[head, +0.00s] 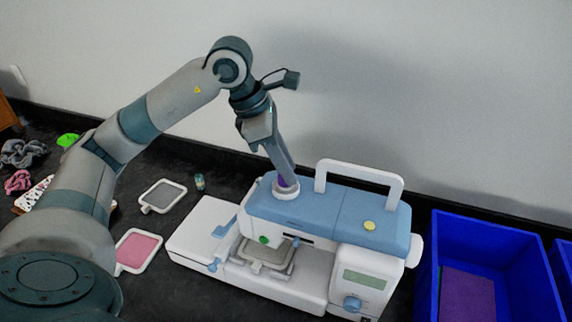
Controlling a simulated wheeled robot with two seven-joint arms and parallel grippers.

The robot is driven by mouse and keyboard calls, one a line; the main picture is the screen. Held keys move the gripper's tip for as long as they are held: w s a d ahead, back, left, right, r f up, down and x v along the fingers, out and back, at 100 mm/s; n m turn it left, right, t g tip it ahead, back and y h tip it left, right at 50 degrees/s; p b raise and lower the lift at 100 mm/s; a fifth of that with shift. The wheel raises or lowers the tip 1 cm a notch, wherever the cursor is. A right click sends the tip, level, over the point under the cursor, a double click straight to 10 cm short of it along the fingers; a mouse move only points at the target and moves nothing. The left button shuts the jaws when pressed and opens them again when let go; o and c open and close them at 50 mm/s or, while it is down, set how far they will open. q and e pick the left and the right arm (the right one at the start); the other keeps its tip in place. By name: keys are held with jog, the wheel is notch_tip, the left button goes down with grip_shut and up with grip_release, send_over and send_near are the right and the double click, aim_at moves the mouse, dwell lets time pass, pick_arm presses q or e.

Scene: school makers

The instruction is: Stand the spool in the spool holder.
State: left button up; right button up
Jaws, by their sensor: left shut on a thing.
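My left gripper (284,174) is shut on a purple spool (287,182), of which only a small part shows between the fingers. The gripper points down at the top left of the blue and white sewing machine (310,213). The spool is right at the round white spool holder (285,194) on the machine's top. I cannot tell if the spool's base touches the holder's bottom, as the fingers and rim hide it. My right gripper is not in view.
A white carry handle (361,167) rises from the machine's top, right of my gripper. Two framed hoops, grey (163,195) and pink (138,250), lie left on the dark table. A small dark spool (199,181) stands behind them. A blue bin (490,240) is at right.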

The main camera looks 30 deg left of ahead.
pick_arm(q)
jog(key=shift+f, duration=0.45)
jog(key=shift+f, duration=0.1)
jog(key=shift+f+b, duration=0.3)
jog(key=shift+b, duration=0.05)
jog(key=o, duration=1)
jog(key=shift+r, duration=0.1)
jog(key=shift+r, duration=0.1)
